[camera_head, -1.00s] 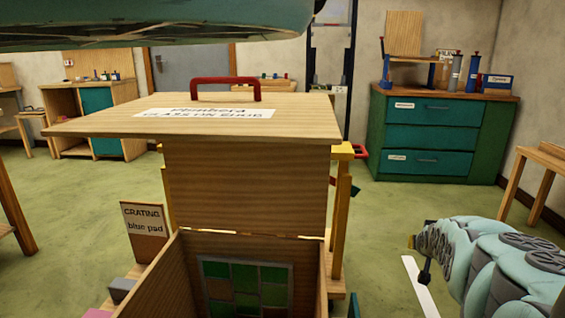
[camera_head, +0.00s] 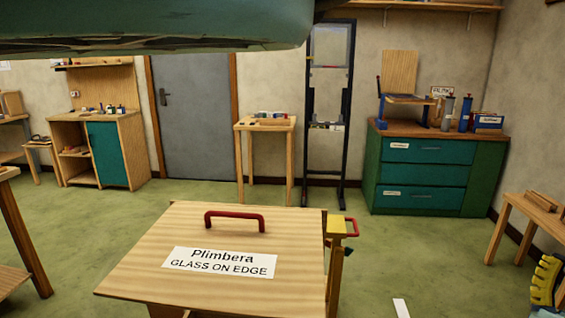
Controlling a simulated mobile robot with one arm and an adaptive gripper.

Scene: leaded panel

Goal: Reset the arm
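A wooden crate lid (camera_head: 150,238) with a red handle (camera_head: 234,221) fills the lower middle. Its label (camera_head: 220,263) reads "Plimbera GLASS ON EDGE". The inside of the crate is hidden.
A yellow-topped post (camera_head: 337,227) stands at the crate's right side. A green drawer cabinet (camera_head: 428,177) is at the back right and a low wooden table (camera_head: 512,222) at the right. A small table (camera_head: 265,127) stands by the back wall. The green floor (camera_head: 400,252) between is clear.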

